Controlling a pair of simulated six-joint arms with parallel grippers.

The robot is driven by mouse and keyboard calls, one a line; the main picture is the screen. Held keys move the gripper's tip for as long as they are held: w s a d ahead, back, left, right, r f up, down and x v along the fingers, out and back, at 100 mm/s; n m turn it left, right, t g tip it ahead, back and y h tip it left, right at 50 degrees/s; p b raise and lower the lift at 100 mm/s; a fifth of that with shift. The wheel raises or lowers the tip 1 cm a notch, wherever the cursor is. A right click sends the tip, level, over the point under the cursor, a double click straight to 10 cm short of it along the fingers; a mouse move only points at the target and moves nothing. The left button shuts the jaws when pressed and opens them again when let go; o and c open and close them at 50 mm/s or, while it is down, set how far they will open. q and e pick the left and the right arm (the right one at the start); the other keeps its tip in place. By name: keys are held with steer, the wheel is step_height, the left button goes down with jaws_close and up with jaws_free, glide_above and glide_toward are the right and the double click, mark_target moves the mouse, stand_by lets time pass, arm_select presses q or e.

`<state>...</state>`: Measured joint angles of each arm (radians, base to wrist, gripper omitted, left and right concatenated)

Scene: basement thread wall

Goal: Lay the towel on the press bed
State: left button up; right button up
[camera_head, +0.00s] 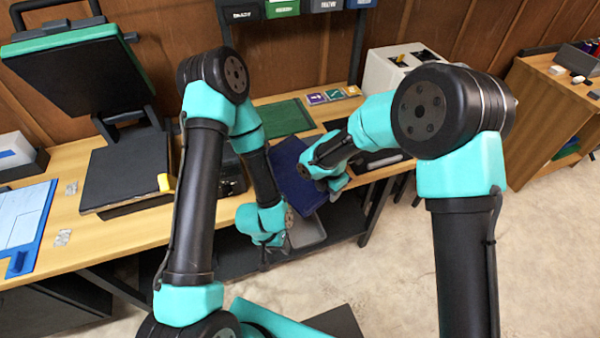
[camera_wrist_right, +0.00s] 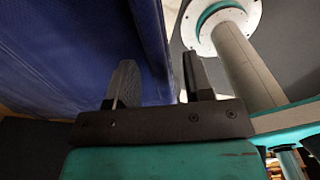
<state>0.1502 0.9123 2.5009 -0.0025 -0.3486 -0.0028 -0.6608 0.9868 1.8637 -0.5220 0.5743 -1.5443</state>
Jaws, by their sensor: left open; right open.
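The dark blue towel (camera_head: 292,172) hangs over the front edge of the table in the head view. It fills the left of the right wrist view (camera_wrist_right: 70,60). My right gripper (camera_wrist_right: 158,85) is open beside it, with a hanging edge of the cloth seen between the fingers; contact cannot be told. In the head view my right gripper (camera_head: 332,188) is partly hidden by its own arm. My left gripper (camera_head: 277,252) is open, low in front of the table and below the towel. The black press bed (camera_head: 120,168) is bare at the left, its lid (camera_head: 80,72) raised.
A yellow block (camera_head: 165,182) sits at the press bed's right edge. A green cloth or mat (camera_head: 285,118) lies behind the towel. A blue-edged board (camera_head: 22,220) lies at far left. A grey bin (camera_head: 310,235) is under the table. A white machine (camera_head: 390,72) stands behind.

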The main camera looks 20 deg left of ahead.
jaws_close()
stand_by(0.3)
step_height(320, 180, up, 10)
stand_by(0.8)
stand_by(0.3)
